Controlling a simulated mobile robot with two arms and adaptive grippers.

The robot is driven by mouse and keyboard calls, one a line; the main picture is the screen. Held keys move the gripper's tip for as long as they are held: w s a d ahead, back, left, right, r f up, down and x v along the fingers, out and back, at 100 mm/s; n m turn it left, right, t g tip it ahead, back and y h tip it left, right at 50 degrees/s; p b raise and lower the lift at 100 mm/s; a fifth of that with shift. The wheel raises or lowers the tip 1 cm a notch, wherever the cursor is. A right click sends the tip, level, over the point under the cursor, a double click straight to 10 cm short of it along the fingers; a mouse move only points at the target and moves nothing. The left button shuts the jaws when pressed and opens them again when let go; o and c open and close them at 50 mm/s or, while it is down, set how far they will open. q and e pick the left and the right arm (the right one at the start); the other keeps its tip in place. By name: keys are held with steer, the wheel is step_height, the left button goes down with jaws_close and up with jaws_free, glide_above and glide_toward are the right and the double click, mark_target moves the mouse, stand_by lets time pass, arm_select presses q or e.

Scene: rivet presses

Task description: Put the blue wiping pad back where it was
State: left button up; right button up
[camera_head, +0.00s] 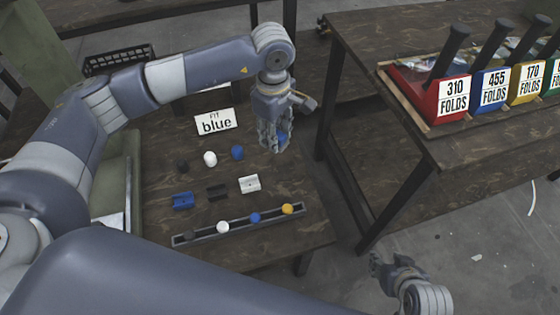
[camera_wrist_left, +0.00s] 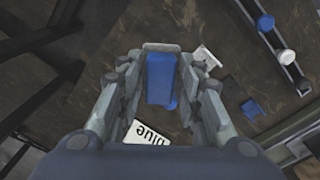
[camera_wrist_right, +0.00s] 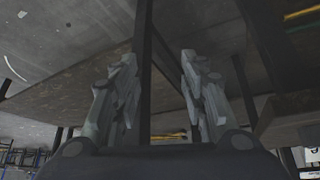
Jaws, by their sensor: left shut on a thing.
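My left gripper (camera_head: 273,140) is over the right part of the dark wooden table (camera_head: 305,190), right of the "FIT blue" card. It is shut on a blue block-shaped piece, which I take for the blue wiping pad (camera_wrist_left: 160,78). In the head view the fingers mostly hide the pad (camera_head: 283,137). In the left wrist view it is upright in the picture, between the two fingers. I cannot tell how far it is above the table. My right gripper (camera_head: 390,268) is open and empty, low beside the table; its fingers stand apart in the right wrist view (camera_wrist_right: 160,95).
The "FIT blue" card (camera_head: 215,121) stands behind black, white and blue knobs (camera_head: 237,152). Blue (camera_head: 182,200), black (camera_head: 217,191) and white (camera_head: 249,184) grooved blocks lie in front. A rail (camera_head: 240,225) holds several knobs. A second table (camera_head: 480,140) carries numbered presses (camera_head: 440,98).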

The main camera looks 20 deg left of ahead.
arm_select(q)
steer(key=n, duration=0.1)
steer(key=f+n+p, duration=0.1)
steer(key=n, duration=0.3)
steer(key=shift+w+d+f+p, duration=0.2)
steer(key=shift+d+f+p, duration=0.1)
steer(key=shift+f, duration=0.1)
steer(key=shift+f+n, duration=0.35)
steer(key=shift+n, duration=0.05)
arm_select(e)
steer(key=s+d+f+g, duration=0.2)
steer(key=s+f+g, duration=0.1)
steer(key=s, duration=0.3)
arm_select(q)
steer(key=b, duration=0.1)
glide_above(279, 169)
step_height(279, 169, down, 6)
steer(key=shift+r, duration=0.25)
step_height(279, 169, down, 4)
steer(key=shift+f+b, duration=0.1)
steer(key=shift+b, duration=0.2)
arm_select(e)
steer(key=shift+h, duration=0.4)
steer(key=v, duration=0.3)
steer(key=w+v, duration=0.1)
steer(key=v, duration=0.1)
steer(key=shift+r, duration=0.1)
